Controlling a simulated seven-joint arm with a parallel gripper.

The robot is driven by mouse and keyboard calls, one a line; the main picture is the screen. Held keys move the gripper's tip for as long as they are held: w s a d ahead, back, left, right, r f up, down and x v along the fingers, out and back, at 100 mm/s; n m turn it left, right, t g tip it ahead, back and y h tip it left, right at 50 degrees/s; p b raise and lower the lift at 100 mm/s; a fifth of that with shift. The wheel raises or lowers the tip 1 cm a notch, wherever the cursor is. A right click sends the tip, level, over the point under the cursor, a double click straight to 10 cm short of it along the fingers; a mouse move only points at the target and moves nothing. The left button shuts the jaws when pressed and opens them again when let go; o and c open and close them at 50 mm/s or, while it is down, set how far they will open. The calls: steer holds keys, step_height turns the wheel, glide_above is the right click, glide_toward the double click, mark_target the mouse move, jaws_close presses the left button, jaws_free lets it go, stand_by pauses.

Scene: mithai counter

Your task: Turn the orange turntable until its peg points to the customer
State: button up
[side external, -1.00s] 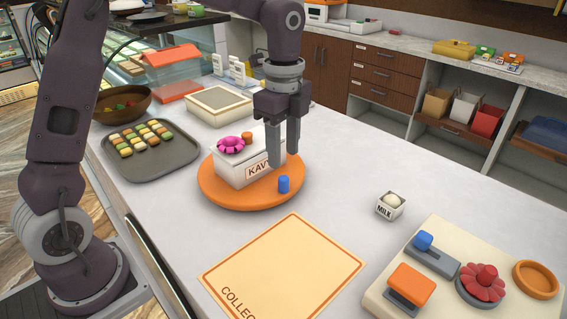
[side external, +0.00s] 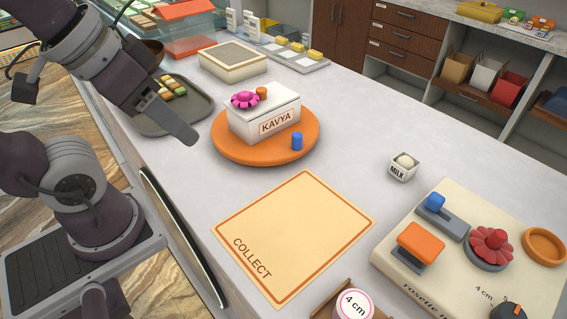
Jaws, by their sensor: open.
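The orange turntable (side external: 228,150) lies on the counter with a white box (side external: 240,124) labelled KAVYA on it. A pink flower-shaped piece (side external: 245,100) and a small orange piece (side external: 261,92) sit on the box top. My gripper (side external: 187,136) is open and empty, tilted, left of the turntable and apart from it. Only one finger shows clearly. No customer is visible.
A COLLECT mat (side external: 300,225) lies in front of the turntable. A dark tray (side external: 150,122) of sweets is behind my gripper. The counter between turntable and milk carton is clear.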

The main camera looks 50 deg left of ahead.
steer(key=w+r+n+g, duration=0.2)
steer(key=w+n, duration=0.1)
steer(key=w, duration=0.4)
steer(key=n+g, duration=0.4)
steer(key=n, duration=0.2)
glide_above(297, 134)
step_height(297, 134, down, 8)
steer(key=shift+s+f, duration=0.1)
steer(key=shift+s, duration=0.05)
step_height(297, 134, down, 7)
steer(key=shift+r, duration=0.1)
steer(key=shift+f, duration=0.3)
steer(key=shift+c, duration=0.2)
jaws_close()
